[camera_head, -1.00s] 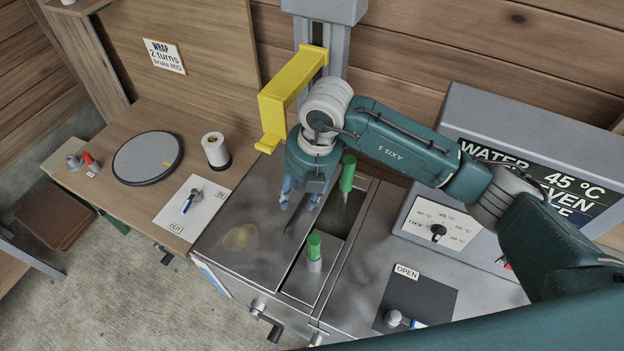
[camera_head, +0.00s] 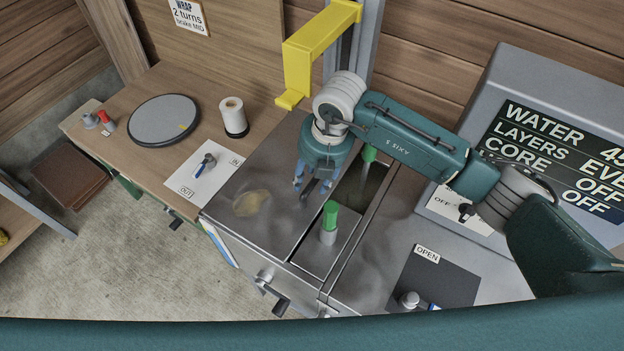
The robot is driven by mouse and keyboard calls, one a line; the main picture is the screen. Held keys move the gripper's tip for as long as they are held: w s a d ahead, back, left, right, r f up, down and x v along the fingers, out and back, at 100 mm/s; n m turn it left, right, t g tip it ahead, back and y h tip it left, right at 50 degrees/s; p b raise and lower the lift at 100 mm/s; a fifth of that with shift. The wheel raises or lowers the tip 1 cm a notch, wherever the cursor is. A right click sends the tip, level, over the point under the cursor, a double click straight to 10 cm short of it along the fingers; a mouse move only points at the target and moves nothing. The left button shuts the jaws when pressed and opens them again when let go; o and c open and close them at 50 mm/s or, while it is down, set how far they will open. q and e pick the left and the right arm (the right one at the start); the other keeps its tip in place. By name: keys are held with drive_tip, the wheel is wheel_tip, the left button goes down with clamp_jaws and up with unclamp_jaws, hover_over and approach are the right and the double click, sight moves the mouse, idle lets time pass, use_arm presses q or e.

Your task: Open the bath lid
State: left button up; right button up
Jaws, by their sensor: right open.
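The bath is a grey metal box with a dark opening (camera_head: 372,186) in its top. A grey metal plate (camera_head: 318,258), which may be the lid, covers the near part of that opening. A green-topped handle (camera_head: 330,218) stands upright on the plate. A second green-topped handle (camera_head: 369,155) stands at the far end, partly hidden by my right arm. My right gripper (camera_head: 311,190) points down with its fingers apart and empty. It shows just above and left of the near handle in the picture, apart from it. My left gripper is out of view.
A yellow bracket (camera_head: 316,45) on a grey post rises close behind my right gripper. A grey control box (camera_head: 520,80) stands at the right. A dark plate (camera_head: 440,282) labelled OPEN carries a knob (camera_head: 409,300). The wooden bench at left holds a turntable (camera_head: 163,120) and a white roll (camera_head: 233,117).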

clamp_jaws()
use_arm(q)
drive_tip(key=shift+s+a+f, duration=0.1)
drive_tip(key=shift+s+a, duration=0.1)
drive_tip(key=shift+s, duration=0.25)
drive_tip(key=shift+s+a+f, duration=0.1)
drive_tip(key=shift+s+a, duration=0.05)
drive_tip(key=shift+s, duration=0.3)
use_arm(e)
drive_tip(key=w+a+r, duration=0.2)
drive_tip(key=a+r, duration=0.1)
drive_tip(key=r, duration=0.4)
drive_tip(key=shift+r, duration=0.3)
